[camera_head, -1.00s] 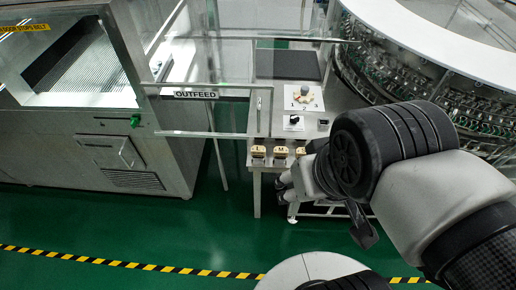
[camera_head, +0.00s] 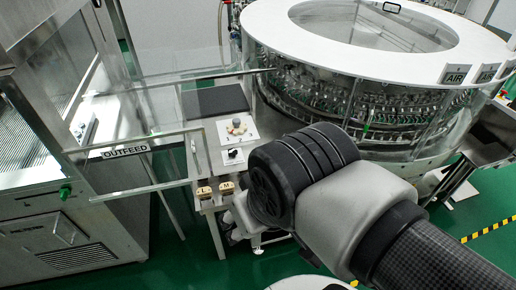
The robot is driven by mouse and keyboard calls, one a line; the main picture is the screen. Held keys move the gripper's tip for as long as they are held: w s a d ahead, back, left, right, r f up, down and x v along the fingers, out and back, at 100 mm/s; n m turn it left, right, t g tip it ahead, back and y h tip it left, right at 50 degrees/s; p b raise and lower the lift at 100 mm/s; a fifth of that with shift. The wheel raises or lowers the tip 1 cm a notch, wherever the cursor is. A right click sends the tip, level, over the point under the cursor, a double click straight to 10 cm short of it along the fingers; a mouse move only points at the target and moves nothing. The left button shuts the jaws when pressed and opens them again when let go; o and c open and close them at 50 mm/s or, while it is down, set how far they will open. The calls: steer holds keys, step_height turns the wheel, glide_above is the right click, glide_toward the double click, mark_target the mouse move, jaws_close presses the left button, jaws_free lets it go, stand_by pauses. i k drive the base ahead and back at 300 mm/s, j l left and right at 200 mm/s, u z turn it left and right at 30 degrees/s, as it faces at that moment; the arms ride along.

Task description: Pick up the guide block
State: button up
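Two small tan guide blocks stand at the front edge of a narrow white table (camera_head: 205,160). The left block (camera_head: 204,192) and the right block (camera_head: 226,187) carry dark letters; the right one seems to read M. The area to their right is covered by my arm, so any further block there is hidden. My gripper (camera_head: 233,230) shows only in small part, at the left end of my arm. It appears below and just right of the blocks in the picture. Its fingers are mostly hidden by my wrist, so I cannot see whether they are open or touch anything.
The large round washer (camera_head: 375,30) with its white top stands behind and right. A steel cabinet (camera_head: 70,215) and clear guard panels with an OUTFEED sign (camera_head: 125,151) are at left. A star-shaped part (camera_head: 237,127) and a black knob (camera_head: 233,154) sit on the table.

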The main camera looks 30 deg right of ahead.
mark_target(204, 192)
steer(key=i+j+z, duration=0.2)
steer(key=z, duration=0.25)
steer(key=i+j+z, duration=0.1)
steer(key=j+z, duration=1.25)
steer(key=j, duration=1.35)
steer(key=k, duration=0.05)
